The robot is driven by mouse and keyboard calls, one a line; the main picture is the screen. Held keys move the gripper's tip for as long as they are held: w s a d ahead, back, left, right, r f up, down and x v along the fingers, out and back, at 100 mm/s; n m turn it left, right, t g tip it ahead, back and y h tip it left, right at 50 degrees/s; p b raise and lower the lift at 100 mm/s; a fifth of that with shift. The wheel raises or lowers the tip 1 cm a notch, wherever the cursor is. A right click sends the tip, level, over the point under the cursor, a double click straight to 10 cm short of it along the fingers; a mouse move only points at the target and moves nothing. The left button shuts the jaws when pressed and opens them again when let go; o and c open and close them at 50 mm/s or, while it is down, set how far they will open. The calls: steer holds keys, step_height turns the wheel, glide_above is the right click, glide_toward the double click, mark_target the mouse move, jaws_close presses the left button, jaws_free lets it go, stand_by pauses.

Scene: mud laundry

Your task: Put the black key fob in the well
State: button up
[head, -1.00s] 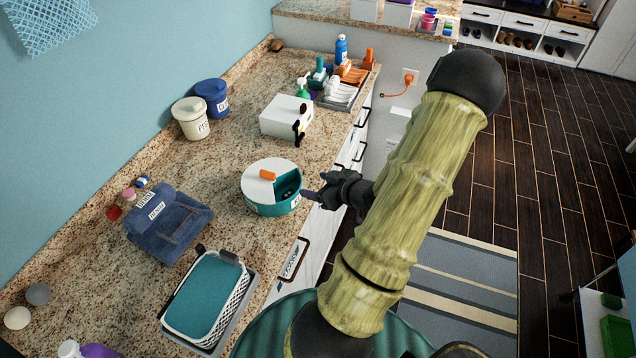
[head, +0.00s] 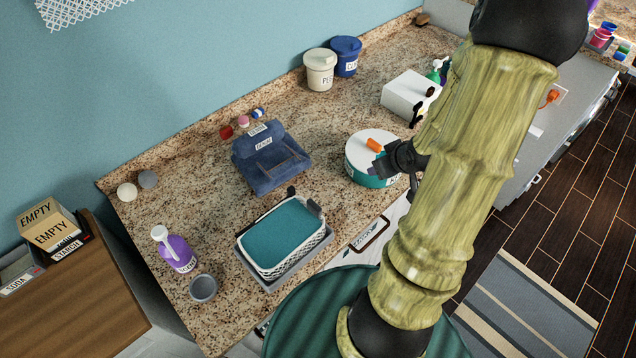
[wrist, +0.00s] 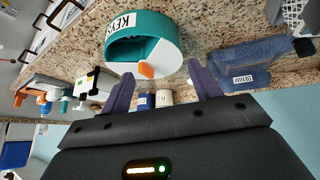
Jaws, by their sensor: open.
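A round teal container (head: 364,181) marked KEYS stands on the counter, with a white half lid and an orange piece (head: 375,145) on top. Its open well faces up in the wrist view (wrist: 122,50) and looks dark inside. In the head view my gripper hides the well. My gripper (head: 382,171) is beside the container's right side; its two purple fingers stand apart with nothing between them in the wrist view (wrist: 163,85). A black piece (head: 418,112) shows at the front of a white box (head: 407,92); I cannot tell whether it is the key fob.
A folded denim bundle (head: 268,168) and a basket with teal cloth (head: 283,236) lie left of the container. White and blue tubs (head: 320,72) stand behind it. A purple bottle (head: 176,252) and grey cup (head: 203,288) are at the left end. Bare counter lies between them.

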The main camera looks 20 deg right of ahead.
steer(key=s+a+r+g, duration=0.2)
steer(key=s+a+r, duration=0.1)
steer(key=a, duration=0.7)
steer(key=s+a+r+m+g, duration=0.1)
steer(key=a+r, duration=0.4)
steer(key=a, duration=0.5)
steer(key=shift+s+a+r+g+y, duration=0.3)
steer(key=shift+s+a+r+g, duration=0.15)
steer(key=shift+s, duration=0.45)
steer(key=shift+d, duration=0.1)
